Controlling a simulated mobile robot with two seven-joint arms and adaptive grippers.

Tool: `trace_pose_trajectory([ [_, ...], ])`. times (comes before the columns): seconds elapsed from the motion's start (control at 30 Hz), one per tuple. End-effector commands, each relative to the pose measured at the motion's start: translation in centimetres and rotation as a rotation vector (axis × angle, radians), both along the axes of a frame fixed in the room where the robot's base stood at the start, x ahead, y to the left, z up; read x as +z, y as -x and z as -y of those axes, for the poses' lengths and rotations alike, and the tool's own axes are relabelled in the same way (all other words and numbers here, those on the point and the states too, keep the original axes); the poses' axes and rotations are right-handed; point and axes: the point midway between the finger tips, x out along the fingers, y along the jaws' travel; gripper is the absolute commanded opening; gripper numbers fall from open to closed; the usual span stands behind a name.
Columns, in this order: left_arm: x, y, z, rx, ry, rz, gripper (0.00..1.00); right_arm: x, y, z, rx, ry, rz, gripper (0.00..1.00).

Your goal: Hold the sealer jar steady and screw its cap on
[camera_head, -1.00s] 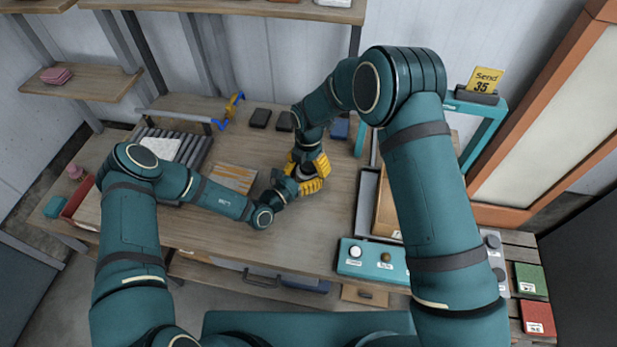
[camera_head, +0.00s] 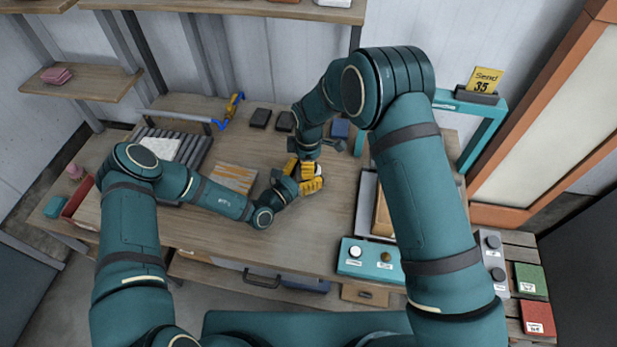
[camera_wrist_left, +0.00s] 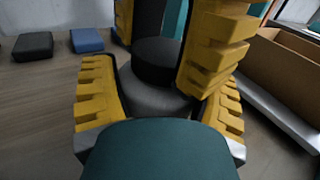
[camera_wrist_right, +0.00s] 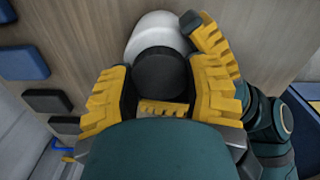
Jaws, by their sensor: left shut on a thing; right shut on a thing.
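The sealer jar is a pale, rounded jar (camera_wrist_right: 150,32) in the right wrist view and looks dark grey in the left wrist view (camera_wrist_left: 150,97). My left gripper (camera_head: 312,186) is shut around its body from the side, low over the table. The black round cap (camera_wrist_right: 160,75) sits on top of the jar; it also shows in the left wrist view (camera_wrist_left: 158,60). My right gripper (camera_wrist_right: 160,92) comes from above and is shut on the cap. Whether the cap is threaded tight cannot be told. In the head view the fingers hide most of jar and cap.
The wooden table (camera_head: 300,238) is clear in front of the grippers. Dark blocks (camera_head: 260,118) lie behind them. A teal button box (camera_head: 370,260) and a tray stand to the right, under my right arm.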

Motion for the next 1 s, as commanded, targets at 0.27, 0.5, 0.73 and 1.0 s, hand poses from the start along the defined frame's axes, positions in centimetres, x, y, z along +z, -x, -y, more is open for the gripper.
trace_pose_trajectory([
  [0.27,0.1,0.06,0.19,-0.004,0.002,0.002,0.0,-0.29,0.21,-0.1,-0.567,0.002,-0.005,0.07],
  [0.5,0.11,0.06,0.21,-0.004,0.003,0.002,0.0,-0.33,0.19,-0.11,-0.91,0.001,-0.005,0.07],
  [0.73,0.13,0.08,0.24,-0.005,0.003,0.002,0.0,-0.33,0.18,-0.12,-0.966,0.0,-0.005,0.07],
  [1.0,0.13,0.08,0.24,-0.005,0.003,0.002,0.0,-0.29,0.16,-0.14,-0.963,0.0,-0.005,0.79],
])
